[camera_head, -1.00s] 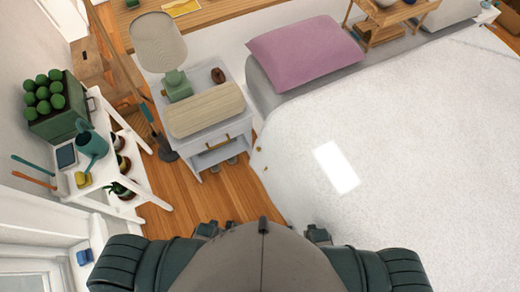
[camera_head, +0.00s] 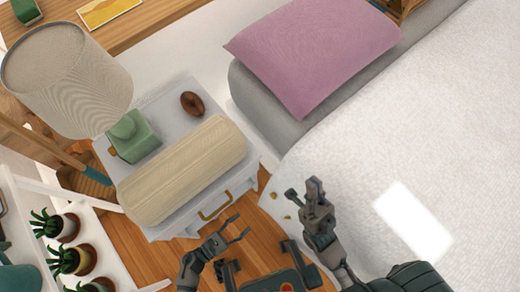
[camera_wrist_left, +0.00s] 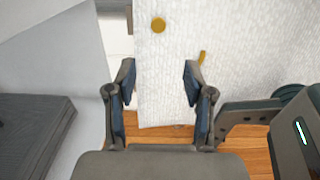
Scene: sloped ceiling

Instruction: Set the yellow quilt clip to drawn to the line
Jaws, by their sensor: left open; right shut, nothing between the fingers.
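Two small yellow pieces are at the quilt's near left edge. I cannot tell which is the clip, and I see no drawn line. My left gripper (camera_head: 242,225) is open and empty, left of the yellow pieces; its fingers (camera_wrist_left: 158,70) frame the quilt's corner, short of the disc. My right gripper (camera_head: 314,186) is shut and empty, just right of the yellow pieces, over the quilt.
A lamp (camera_head: 65,80) and potted plants (camera_head: 75,260) are further left. A pink pillow (camera_head: 310,50) lies on the bed.

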